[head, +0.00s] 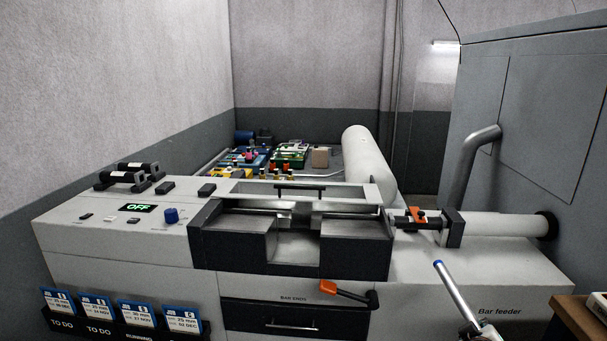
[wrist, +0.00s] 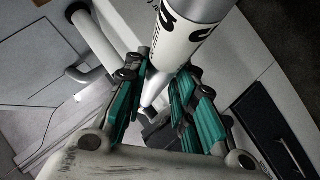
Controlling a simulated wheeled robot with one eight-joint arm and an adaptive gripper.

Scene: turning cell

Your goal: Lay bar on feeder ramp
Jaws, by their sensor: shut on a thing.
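In the head view a slim silver bar (head: 456,287) with a blue tip slants up from the bottom edge, in front of the bar feeder housing (head: 440,265). My gripper (head: 484,335) shows only in part at its lower end. In the wrist view the teal-padded fingers of my gripper (wrist: 158,110) are closed around a silver shaft (wrist: 157,85); a white band with black markings (wrist: 185,35) lies above them. The bar is apart from the feeder's pale tube (head: 500,225). I cannot make out a separate ramp surface.
An orange clamp (head: 418,215) sits at the left end of the feeder tube. A wooden table corner (head: 580,320) stands at lower right. A grey cabinet (head: 545,120) rises behind.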

